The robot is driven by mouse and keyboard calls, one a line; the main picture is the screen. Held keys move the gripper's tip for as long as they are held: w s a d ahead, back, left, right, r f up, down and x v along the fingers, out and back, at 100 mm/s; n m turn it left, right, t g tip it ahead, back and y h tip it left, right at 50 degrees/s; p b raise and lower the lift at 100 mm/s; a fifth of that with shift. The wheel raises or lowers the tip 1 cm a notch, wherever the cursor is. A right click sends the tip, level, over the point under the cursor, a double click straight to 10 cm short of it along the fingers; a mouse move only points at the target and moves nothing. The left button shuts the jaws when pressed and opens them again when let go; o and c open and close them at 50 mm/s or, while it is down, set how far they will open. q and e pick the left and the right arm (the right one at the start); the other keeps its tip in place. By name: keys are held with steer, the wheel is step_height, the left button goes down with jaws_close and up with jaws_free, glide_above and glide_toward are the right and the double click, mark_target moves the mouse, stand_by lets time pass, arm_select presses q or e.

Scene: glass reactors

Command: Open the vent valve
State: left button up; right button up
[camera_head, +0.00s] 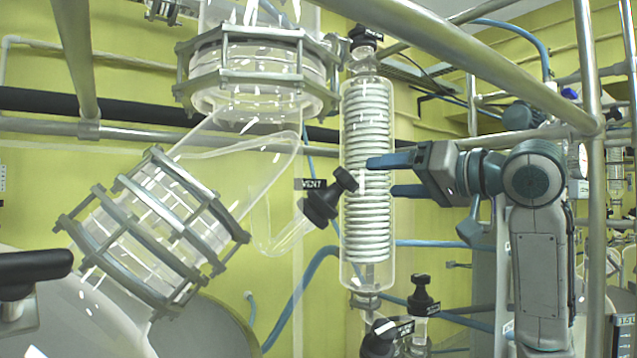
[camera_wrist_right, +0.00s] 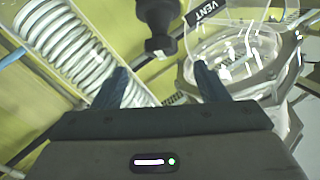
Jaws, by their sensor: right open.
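The vent valve (camera_head: 323,202) is a black knob on a slanted glass side arm, with a black "VENT" label (camera_head: 311,184) beside it. In the right wrist view the black valve knob (camera_wrist_right: 157,18) is at the top middle, ahead of the fingers, with the label (camera_wrist_right: 207,10) to its right. My right gripper (camera_head: 380,176) comes in from the right in the head view, its two fingers pointing left towards the knob. It is open and empty, with a gap between its fingertips and the knob. It also shows in the right wrist view (camera_wrist_right: 160,88). My left gripper does not show.
A glass condenser (camera_head: 366,240) with a white coil stands upright close to the right fingers. Metal frame bars (camera_head: 480,62) cross above. A flanged glass pipe (camera_head: 150,235) lies left of the valve. Another black valve knob (camera_head: 423,296) is below right.

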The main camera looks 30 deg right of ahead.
mark_target(346, 179)
steer(key=p+x, duration=0.2)
steer(key=x, duration=0.2)
steer(key=p+x, duration=0.2)
steer(key=x, duration=0.3)
steer(key=shift+r, duration=0.2)
steer(key=shift+w+a+f+p, duration=0.1)
steer(key=shift+w+p, duration=0.25)
steer(key=shift+w, duration=0.05)
steer(key=c, duration=1)
steer(key=shift+w, duration=0.1)
